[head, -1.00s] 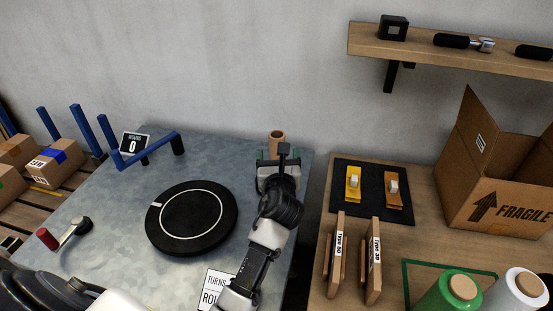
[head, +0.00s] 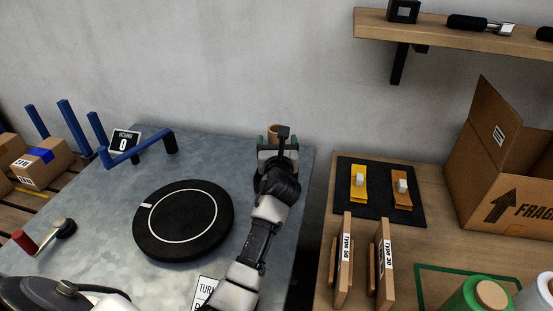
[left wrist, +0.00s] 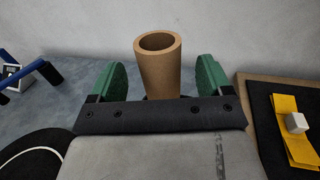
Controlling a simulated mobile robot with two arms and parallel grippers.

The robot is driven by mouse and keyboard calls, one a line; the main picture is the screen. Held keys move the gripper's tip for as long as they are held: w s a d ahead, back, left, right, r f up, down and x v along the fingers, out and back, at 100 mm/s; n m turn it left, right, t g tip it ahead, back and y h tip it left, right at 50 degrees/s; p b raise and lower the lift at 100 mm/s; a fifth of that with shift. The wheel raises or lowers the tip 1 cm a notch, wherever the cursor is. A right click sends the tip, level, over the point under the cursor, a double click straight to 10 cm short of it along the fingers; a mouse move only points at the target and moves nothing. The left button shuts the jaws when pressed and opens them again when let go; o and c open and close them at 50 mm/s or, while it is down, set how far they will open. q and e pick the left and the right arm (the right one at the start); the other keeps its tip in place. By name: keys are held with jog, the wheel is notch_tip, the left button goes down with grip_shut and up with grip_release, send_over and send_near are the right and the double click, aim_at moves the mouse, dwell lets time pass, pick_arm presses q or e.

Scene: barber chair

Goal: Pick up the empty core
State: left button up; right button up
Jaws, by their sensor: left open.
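The empty core (head: 273,131) is a brown cardboard tube standing upright near the far right corner of the grey metal table. In the left wrist view the core (left wrist: 158,68) shows its open hollow top and stands between the two green fingers. My left gripper (head: 277,146) is open, with a gap between each finger and the core. Its body hides the lower part of the core in both views. My right gripper is not in view.
A black turntable disc (head: 184,220) lies on the table (head: 110,215), with a blue bar frame (head: 140,148) and a red-handled crank (head: 45,238) to the left. A wooden table (head: 450,245) on the right holds a black mat, upright boards, rolls and a cardboard box (head: 512,185).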

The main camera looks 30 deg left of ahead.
pick_arm(q)
jog(key=x, duration=0.4)
jog(key=shift+w+a+r+b, duration=0.1)
jog(key=shift+w+a+b, duration=0.1)
jog(key=shift+w+b, duration=0.1)
jog(key=c, duration=1.2)
